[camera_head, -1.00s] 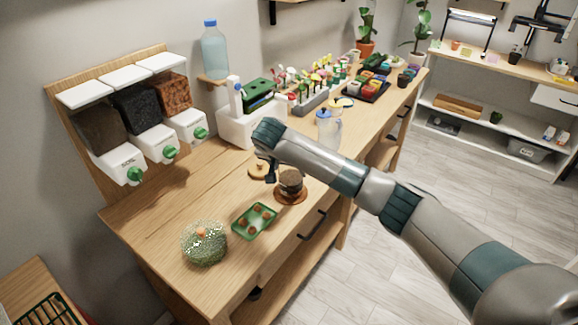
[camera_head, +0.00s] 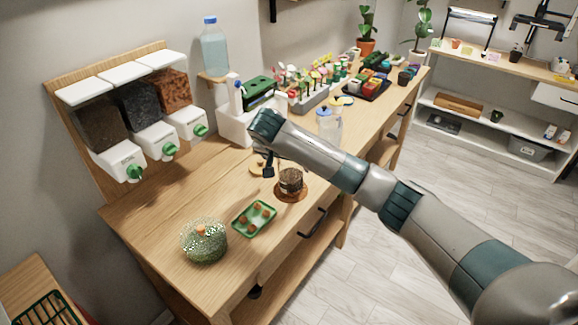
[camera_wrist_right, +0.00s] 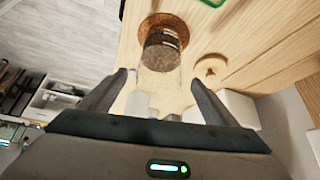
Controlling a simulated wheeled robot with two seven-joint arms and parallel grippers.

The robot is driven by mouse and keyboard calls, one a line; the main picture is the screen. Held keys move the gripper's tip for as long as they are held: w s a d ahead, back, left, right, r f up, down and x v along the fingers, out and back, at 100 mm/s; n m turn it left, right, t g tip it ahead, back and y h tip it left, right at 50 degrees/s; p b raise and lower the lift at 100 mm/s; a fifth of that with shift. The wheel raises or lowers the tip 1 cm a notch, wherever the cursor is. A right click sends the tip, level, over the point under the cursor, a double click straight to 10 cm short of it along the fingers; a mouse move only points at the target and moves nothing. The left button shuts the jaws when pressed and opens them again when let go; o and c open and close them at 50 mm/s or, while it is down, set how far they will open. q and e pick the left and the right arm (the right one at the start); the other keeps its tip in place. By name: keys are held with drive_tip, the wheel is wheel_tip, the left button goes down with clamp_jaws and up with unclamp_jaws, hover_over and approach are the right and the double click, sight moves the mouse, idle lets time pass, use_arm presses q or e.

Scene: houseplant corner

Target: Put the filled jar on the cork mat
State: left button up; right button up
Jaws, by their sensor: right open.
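The filled jar (camera_head: 290,178) is a small clear jar with dark, layered contents. It appears upright on the round brown cork mat (camera_head: 293,199) near the bench's front edge. In the right wrist view the jar (camera_wrist_right: 162,52) stands over the mat (camera_wrist_right: 170,20), beyond the fingertips. My right gripper (camera_head: 266,167) is beside the jar, on its left in the head view. My left gripper is not in view.
A round wooden lid (camera_head: 258,170) lies behind the jar. A clear pitcher (camera_head: 329,126) stands to the right. Dispensers (camera_head: 160,143) line the left wall. Bare bench lies at left.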

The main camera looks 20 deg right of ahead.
drive_tip(key=v, duration=0.9)
drive_tip(key=shift+r, duration=0.3)
